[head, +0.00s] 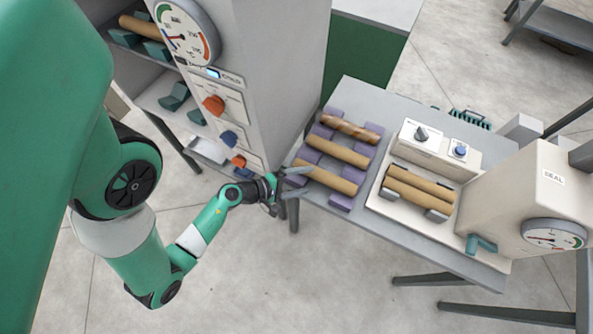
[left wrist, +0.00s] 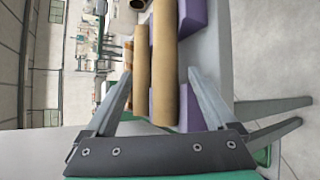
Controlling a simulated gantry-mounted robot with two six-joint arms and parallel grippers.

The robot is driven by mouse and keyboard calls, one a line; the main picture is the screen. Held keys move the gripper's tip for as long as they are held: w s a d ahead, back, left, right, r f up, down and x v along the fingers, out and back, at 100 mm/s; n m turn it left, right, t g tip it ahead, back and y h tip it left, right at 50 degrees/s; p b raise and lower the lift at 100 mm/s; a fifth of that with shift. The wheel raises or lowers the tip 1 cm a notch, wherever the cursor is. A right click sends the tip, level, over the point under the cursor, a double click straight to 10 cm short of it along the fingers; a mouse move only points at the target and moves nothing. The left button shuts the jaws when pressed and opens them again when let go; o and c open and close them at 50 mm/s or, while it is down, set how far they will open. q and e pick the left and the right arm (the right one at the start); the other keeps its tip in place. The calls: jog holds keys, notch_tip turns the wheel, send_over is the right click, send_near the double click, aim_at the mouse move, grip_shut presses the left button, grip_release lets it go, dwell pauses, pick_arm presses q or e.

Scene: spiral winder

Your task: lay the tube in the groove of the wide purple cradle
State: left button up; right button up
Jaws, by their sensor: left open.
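The wide purple cradle (head: 341,202) stands on the left part of the grey table. Three tubes lie across it: a plain brown front tube (head: 327,177), a plain brown middle tube (head: 338,150) and a back tube (head: 351,130) with darker spiral marks. My left gripper (head: 305,181) is open and empty at the table's left edge, by the left end of the front tube. In the left wrist view the fingers are spread, with the front tube (left wrist: 163,70) and purple cradle (left wrist: 190,110) showing between and beyond them. I cannot tell the gap to the tube. My right gripper is out of view.
A cream sealing machine (head: 535,190) stands right of the cradle, with two tubes (head: 420,188) on its bed and a control box (head: 432,146) behind. A grey cabinet with a gauge and knobs (head: 214,104) rises left of the table. A shelf (head: 165,95) holds another tube.

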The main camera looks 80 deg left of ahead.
pick_arm(q)
jog(key=shift+v, duration=2.35)
jog(key=shift+r, duration=0.15)
notch_tip(320, 180, up, 7)
jog(key=p, duration=0.6)
